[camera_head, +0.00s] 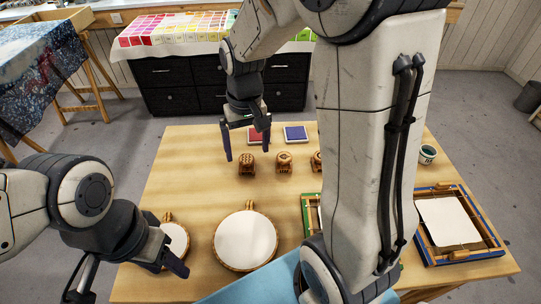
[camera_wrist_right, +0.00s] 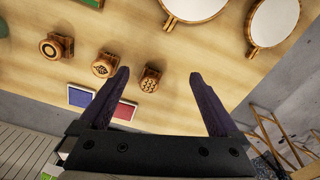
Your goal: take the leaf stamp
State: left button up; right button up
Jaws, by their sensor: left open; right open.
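Three wooden stamps stand in a row on the table: a left one with a dotted or lattice face (camera_head: 247,164), a middle one (camera_head: 284,162) and a right one (camera_head: 317,161) partly hidden by my right arm. In the right wrist view they are the dotted stamp (camera_wrist_right: 150,79), the middle patterned stamp (camera_wrist_right: 103,65) and the far-left ringed stamp (camera_wrist_right: 50,48). I cannot tell which bears the leaf. My right gripper (camera_head: 247,146) is open and empty above the dotted stamp, apart from it. My left gripper (camera_head: 128,281) is open and empty at the front left.
A red ink pad (camera_head: 258,135) and a blue ink pad (camera_head: 296,134) lie behind the stamps. Round hoops (camera_head: 246,240) lie in front. A framed screen (camera_head: 448,221) and a green cup (camera_head: 427,155) are at right. Bare wood (camera_head: 185,165) is free at left.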

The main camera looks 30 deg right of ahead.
aim_at(284, 157)
jog(key=w+d+f+m, duration=0.1)
jog(key=d, duration=0.3)
jog(key=w+d+f+m, duration=0.1)
jog(key=d+f, duration=0.1)
jog(key=d, duration=0.3)
jog(key=w+d+f+m+b, duration=0.1)
jog(key=d+f+m, duration=0.1)
jog(key=d, duration=0.2)
jog(key=shift+w+d+f, duration=0.1)
jog(key=shift+w+d, duration=0.1)
jog(key=shift+w, duration=0.1)
notch_tip(284, 157, down, 5)
jog(key=shift+d+r, duration=0.15)
jog(key=shift+r, duration=0.05)
jog(key=f, duration=0.5)
jog(key=shift+w+a+f, duration=0.1)
jog(key=shift+a+f, duration=0.25)
jog(key=c, duration=1.1)
